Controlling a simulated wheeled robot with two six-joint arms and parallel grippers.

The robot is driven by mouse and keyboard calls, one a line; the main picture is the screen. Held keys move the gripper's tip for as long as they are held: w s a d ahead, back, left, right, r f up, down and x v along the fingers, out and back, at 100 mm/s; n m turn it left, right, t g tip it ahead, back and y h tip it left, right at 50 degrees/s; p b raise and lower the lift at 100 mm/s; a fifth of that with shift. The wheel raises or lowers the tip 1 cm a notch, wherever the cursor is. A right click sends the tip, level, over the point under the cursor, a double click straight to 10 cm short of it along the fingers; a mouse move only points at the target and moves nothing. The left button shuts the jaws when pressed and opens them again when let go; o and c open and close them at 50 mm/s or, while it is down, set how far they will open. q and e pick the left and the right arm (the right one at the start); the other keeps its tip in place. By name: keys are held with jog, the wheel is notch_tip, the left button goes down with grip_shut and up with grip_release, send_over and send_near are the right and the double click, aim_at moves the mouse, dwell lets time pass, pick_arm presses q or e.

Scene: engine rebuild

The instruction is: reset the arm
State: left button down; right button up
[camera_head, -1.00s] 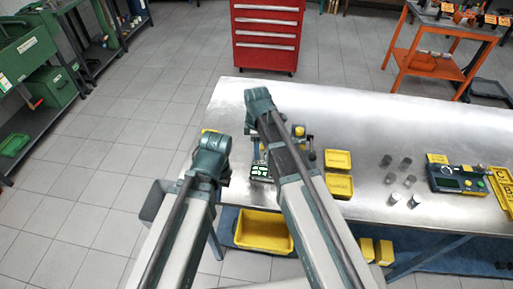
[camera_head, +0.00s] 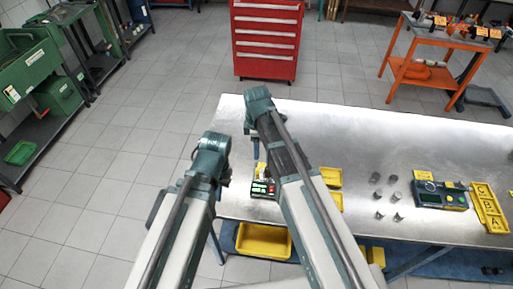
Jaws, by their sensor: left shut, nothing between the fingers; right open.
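My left arm (camera_head: 205,165) comes up from the bottom of the head view and ends in a bent teal joint over the floor, left of the table edge. My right arm (camera_head: 300,205) reaches further up, and its teal joint (camera_head: 259,103) is over the left end of the metal table (camera_head: 360,135). Both grippers are hidden from sight, with no fingertips showing. I see neither arm holding anything.
A small device with buttons (camera_head: 263,188) is on the table between my arms. Yellow trays (camera_head: 331,177), several grey cylinders (camera_head: 392,180), a tester box (camera_head: 440,195) and a yellow lettered rack (camera_head: 489,207) are further right. A yellow bin (camera_head: 263,241) is below.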

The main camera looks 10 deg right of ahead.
pick_arm(q)
notch_tip(320, 180, up, 2)
jog(key=shift+r+p, duration=0.1)
jog(key=shift+p, duration=0.5)
pick_arm(e)
notch_tip(320, 180, up, 2)
jog(key=shift+r, duration=0.15)
jog(key=shift+s, duration=0.1)
